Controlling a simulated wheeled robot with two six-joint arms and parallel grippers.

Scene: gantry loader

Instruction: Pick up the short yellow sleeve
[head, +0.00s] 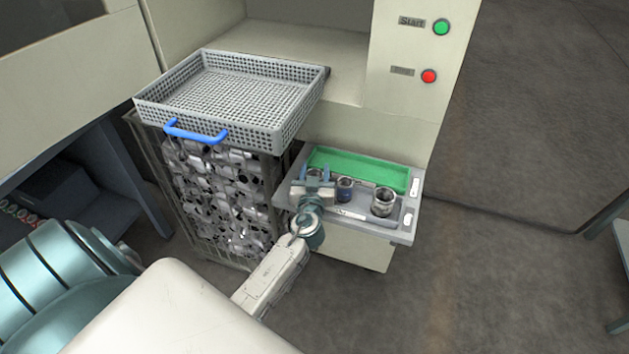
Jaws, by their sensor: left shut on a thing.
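My left gripper (315,174) reaches over the small shelf tray (352,222) at the front of the machine. Its two blue fingers are shut on a small round metal-looking sleeve (315,173), which they partly hide. No yellow shows on it at this size, and I cannot tell whether it is lifted or still on the tray. A dark bluish sleeve (345,189) stands just right of the gripper. A wider grey metal sleeve (384,202) stands upright farther right. My right gripper is not in view.
A green bin (358,170) lies along the tray's back. A grey perforated basket (300,103) with a blue handle (196,132) sits on a wire cage (226,210) of metal parts at left. Green (441,27) and red (429,76) buttons are on the machine's front.

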